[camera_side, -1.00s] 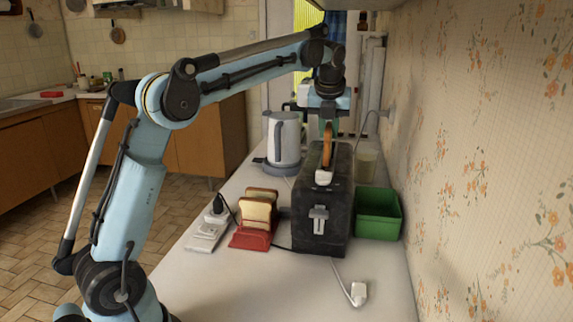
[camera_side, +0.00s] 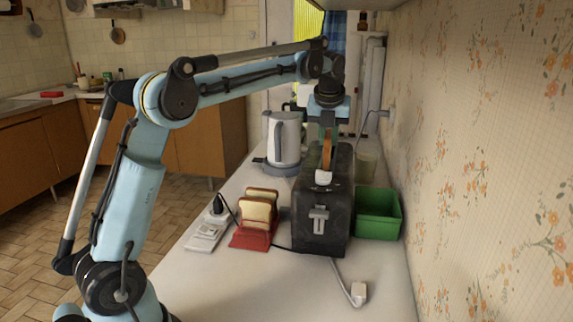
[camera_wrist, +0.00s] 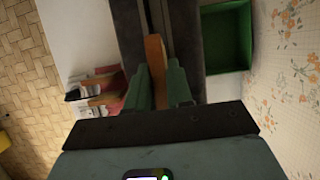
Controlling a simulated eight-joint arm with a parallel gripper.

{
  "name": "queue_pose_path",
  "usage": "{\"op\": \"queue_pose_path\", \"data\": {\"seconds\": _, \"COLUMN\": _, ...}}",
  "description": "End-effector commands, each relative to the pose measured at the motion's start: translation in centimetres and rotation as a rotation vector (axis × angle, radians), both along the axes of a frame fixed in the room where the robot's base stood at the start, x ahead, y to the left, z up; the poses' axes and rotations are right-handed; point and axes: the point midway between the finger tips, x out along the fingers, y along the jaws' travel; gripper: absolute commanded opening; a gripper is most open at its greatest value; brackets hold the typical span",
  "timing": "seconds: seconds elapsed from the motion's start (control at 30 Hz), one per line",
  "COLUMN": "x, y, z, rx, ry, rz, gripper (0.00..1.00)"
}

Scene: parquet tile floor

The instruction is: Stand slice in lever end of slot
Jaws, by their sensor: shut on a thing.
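A slice of bread (camera_side: 327,152) stands upright over the top of the dark toaster (camera_side: 320,212), its lower part hidden by the toaster, so I cannot tell how deep it sits. The white-tipped lever (camera_side: 319,214) is on the toaster's near end. My gripper (camera_side: 329,135) is above the toaster, shut on the slice. In the wrist view my green fingers (camera_wrist: 162,88) lie on both sides of the slice (camera_wrist: 156,62), which lines up along a slot in the toaster (camera_wrist: 131,30).
A red rack (camera_side: 251,238) with bread slices stands left of the toaster. A green bin (camera_side: 378,222) is on its right. A white kettle (camera_side: 284,138) stands behind. A power strip (camera_side: 207,233) and a loose plug (camera_side: 358,293) lie on the counter.

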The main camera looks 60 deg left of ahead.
Motion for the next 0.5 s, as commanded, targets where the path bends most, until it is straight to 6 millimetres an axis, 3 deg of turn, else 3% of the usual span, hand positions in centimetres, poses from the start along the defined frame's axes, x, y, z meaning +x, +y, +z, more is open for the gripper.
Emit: {"op": "queue_pose_path", "data": {"seconds": 0.5, "x": 0.0, "y": 0.0, "z": -1.2, "rx": 0.0, "ry": 0.0, "rz": 0.0, "gripper": 0.0}}
